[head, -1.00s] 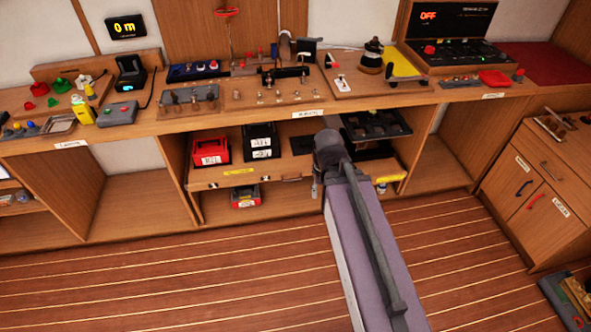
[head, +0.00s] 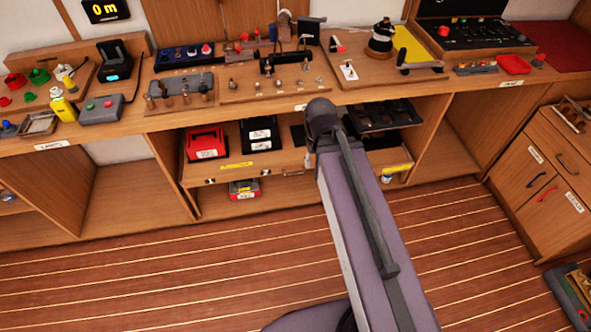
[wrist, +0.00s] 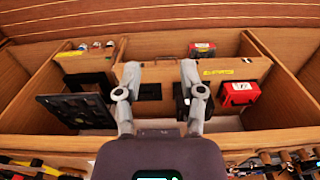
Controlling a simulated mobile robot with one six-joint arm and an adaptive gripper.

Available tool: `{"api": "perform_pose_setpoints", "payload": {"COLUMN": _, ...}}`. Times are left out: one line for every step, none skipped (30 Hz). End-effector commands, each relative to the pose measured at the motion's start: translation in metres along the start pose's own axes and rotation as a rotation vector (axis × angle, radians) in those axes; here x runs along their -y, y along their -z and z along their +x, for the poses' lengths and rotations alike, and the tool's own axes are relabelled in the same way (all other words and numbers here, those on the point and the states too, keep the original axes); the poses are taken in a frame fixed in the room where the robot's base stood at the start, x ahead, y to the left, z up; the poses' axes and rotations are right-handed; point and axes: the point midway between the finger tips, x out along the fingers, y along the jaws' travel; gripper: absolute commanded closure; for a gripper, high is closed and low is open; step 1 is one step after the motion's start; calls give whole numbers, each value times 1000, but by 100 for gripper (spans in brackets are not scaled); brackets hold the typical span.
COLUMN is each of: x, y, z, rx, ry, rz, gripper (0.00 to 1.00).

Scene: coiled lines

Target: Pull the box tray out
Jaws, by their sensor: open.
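The box tray, a wooden shelf-like tray with a yellow label on its front board (head: 220,176), sits in the open bay under the bench. It carries a red box (head: 206,143), black boxes (head: 261,135) and a dark flat compartmented holder (head: 383,117). In the wrist view, the tray's front board (wrist: 236,70) lies beyond my fingers, with the red box (wrist: 238,93) at right and the dark holder (wrist: 75,108) at left. My gripper (wrist: 160,72) is open and empty, its fingers above the tray. In the head view my arm hides part of the tray front.
The wooden bench top (head: 290,100) overhangs the bay and carries several tools and fittings. Upright partitions (head: 163,178) bound the bay. Another red box (head: 244,189) sits beneath the tray. The plank floor (head: 150,285) in front is clear. A drawer cabinet (head: 545,175) stands at right.

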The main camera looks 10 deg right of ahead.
Motion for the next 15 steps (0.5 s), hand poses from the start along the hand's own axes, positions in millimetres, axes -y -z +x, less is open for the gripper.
{"api": "perform_pose_setpoints", "payload": {"x": 0, "y": 0, "z": 0, "rx": 0, "ry": 0, "rz": 0, "gripper": 49}}
{"api": "perform_pose_setpoints", "payload": {"x": 0, "y": 0, "z": 0, "rx": 0, "ry": 0, "rz": 0, "gripper": 49}}
{"api": "perform_pose_setpoints", "payload": {"x": 0, "y": 0, "z": 0, "rx": 0, "ry": 0, "rz": 0, "gripper": 49}}
{"api": "perform_pose_setpoints", "payload": {"x": 0, "y": 0, "z": 0, "rx": 0, "ry": 0, "rz": 0, "gripper": 49}}
{"api": "perform_pose_setpoints", "payload": {"x": 0, "y": 0, "z": 0, "rx": 0, "ry": 0, "rz": 0, "gripper": 49}}
{"api": "perform_pose_setpoints", "payload": {"x": 0, "y": 0, "z": 0, "rx": 0, "ry": 0, "rz": 0, "gripper": 49}}
{"api": "perform_pose_setpoints", "payload": {"x": 0, "y": 0, "z": 0, "rx": 0, "ry": 0, "rz": 0, "gripper": 49}}
{"api": "perform_pose_setpoints", "payload": {"x": 0, "y": 0, "z": 0, "rx": 0, "ry": 0, "rz": 0, "gripper": 49}}
{"api": "perform_pose_setpoints", "payload": {"x": 0, "y": 0, "z": 0, "rx": 0, "ry": 0, "rz": 0, "gripper": 49}}
{"api": "perform_pose_setpoints", "payload": {"x": 0, "y": 0, "z": 0, "rx": 0, "ry": 0, "rz": 0, "gripper": 49}}
{"api": "perform_pose_setpoints", "payload": {"x": 0, "y": 0, "z": 0, "rx": 0, "ry": 0, "rz": -1, "gripper": 49}}
{"api": "perform_pose_setpoints", "payload": {"x": 0, "y": 1, "z": 1, "rx": 0, "ry": 0, "rz": -2, "gripper": 49}}
{"api": "perform_pose_setpoints", "payload": {"x": 0, "y": 1, "z": 2, "rx": -1, "ry": 0, "rz": -5, "gripper": 49}}
{"api": "perform_pose_setpoints", "payload": {"x": 0, "y": 2, "z": 3, "rx": -1, "ry": 0, "rz": -9, "gripper": 49}}
{"api": "perform_pose_setpoints", "payload": {"x": 0, "y": 3, "z": 5, "rx": -2, "ry": 0, "rz": -15, "gripper": 49}}
